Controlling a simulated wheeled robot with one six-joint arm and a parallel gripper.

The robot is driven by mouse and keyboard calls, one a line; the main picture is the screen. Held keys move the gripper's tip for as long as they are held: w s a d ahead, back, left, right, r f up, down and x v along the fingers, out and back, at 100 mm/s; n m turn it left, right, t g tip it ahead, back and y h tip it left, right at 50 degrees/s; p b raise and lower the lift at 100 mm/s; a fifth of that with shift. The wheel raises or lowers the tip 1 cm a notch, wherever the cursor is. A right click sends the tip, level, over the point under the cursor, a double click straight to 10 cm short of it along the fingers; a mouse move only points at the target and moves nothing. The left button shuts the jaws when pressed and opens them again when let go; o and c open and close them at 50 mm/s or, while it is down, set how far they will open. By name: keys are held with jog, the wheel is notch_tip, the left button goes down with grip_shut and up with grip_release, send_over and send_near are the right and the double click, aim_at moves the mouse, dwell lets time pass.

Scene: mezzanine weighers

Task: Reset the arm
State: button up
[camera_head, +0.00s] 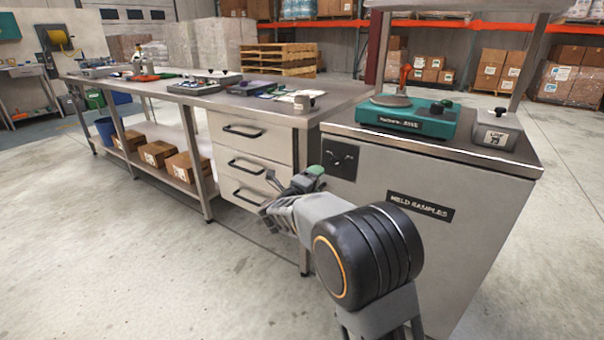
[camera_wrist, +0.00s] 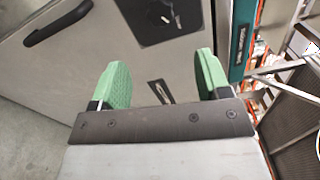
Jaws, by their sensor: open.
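My gripper (camera_wrist: 163,84) shows in the wrist view with two green fingers spread apart and nothing between them. In the head view my gripper (camera_head: 295,183) is in front of the bench drawers, beside the cabinet's left side, below the worktop level. My arm reaches up from the bottom of the head view and partly hides the cabinet front. In the wrist view a grey panel with a dark handle (camera_wrist: 58,22) and a black plate (camera_wrist: 152,18) lie beyond the fingers.
A cabinet labelled "HELD SAMPLES" (camera_head: 420,207) carries a teal scale (camera_head: 412,118) and a grey weight-like block (camera_head: 496,130). A long steel bench (camera_head: 330,97) with drawers (camera_head: 243,133) stands left. Boxes (camera_head: 187,168) sit on its lower shelf. The floor (camera_head: 130,265) at left is clear.

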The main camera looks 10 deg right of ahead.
jog(key=s+a+r+n+t+y+p, duration=0.1)
jog(key=s+a+r+n+y+p, duration=0.2)
jog(key=r+n+p, duration=0.35)
jog(key=s+a+r+n+y+p, duration=0.2)
jog(key=r+n+y+p, duration=0.35)
jog(key=r+p, duration=0.2)
jog(key=s+a+r+n+t+y+p, duration=0.1)
jog(key=s+a+r+n+y+p, duration=0.15)
jog(key=r+n+y+p, duration=0.4)
jog(key=s+d+r+n+g+p, duration=0.1)
jog(key=s+r+n+g+p, duration=0.1)
jog(key=s+p, duration=0.3)
jog(key=s+r+n+g+h+p, duration=0.1)
jog(key=s+r+n+g+p, duration=0.2)
jog(key=s, duration=0.7)
jog(key=s+d+r+n+g+p, duration=0.1)
jog(key=s+r+n+g+p, duration=0.2)
jog(key=s+n+g+p, duration=0.2)
jog(key=s+n+p, duration=0.1)
jog(key=s+p, duration=0.2)
jog(key=shift+d+h+p, duration=0.3)
jog(key=shift+d+p, duration=0.05)
jog(key=shift+p, duration=0.05)
